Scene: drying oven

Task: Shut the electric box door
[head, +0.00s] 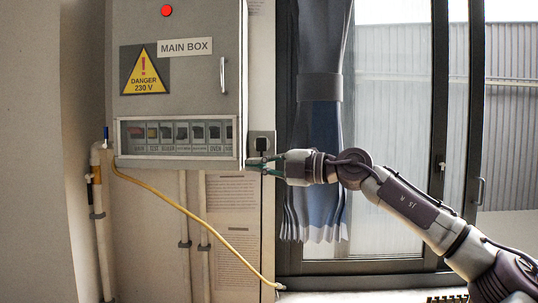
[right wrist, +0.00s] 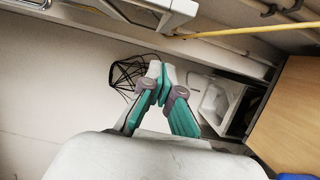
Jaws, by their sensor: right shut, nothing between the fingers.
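The grey electric box hangs on the wall at the left of the head view. Its door (head: 200,85) carries a MAIN BOX label, a yellow danger sign and an upright handle (head: 222,75) near its right edge. I cannot tell from here whether the door is fully shut or slightly ajar. My right gripper (head: 252,163) is shut and empty, at the lower right corner of the box; I cannot tell whether it touches. In the right wrist view the fingertips (right wrist: 158,72) are together, below a pale box-like edge (right wrist: 165,10). My left gripper is not in view.
A window strip with several breakers (head: 175,137) runs along the bottom of the box. A yellow cable (head: 190,215) hangs below it. A black plug in a wall socket (head: 261,144) is close to my right gripper. A blue curtain (head: 320,130) and glazed door stand behind my arm.

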